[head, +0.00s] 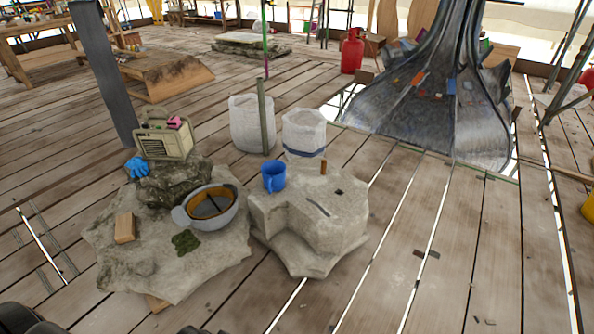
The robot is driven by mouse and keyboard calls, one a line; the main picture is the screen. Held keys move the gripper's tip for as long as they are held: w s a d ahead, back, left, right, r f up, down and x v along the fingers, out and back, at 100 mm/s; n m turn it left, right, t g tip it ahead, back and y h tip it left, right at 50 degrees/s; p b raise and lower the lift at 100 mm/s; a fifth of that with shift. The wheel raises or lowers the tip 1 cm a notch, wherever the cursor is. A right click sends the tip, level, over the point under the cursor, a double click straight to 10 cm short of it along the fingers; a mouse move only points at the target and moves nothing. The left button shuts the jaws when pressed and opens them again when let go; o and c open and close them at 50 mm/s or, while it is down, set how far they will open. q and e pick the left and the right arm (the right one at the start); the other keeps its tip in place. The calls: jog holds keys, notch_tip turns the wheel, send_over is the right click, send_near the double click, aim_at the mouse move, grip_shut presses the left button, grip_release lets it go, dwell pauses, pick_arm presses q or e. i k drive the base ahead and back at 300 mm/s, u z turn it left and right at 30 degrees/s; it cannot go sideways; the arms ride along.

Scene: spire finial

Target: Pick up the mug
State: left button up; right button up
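A blue mug (273,176) stands upright on a pale, stepped stone block (322,212), near the block's back left corner. Its handle shows at the front left side. Neither of my grippers shows in the head view. Dark rounded parts at the bottom left edge do not show any gripper fingers.
Left of the block, a low stone slab (110,255) bears a grey bowl (228,219), a wooden block (125,228), blue gloves (137,167) and a radio (165,140). White bags (303,136) and a thin post (263,110) stand behind the mug. Plank floor at the right is mostly clear.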

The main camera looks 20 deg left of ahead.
aim_at(273, 172)
jog(key=u, duration=0.15)
jog(key=i, duration=0.85)
jog(key=u, duration=1)
jog(key=i, duration=0.7)
jog(key=u, duration=0.7)
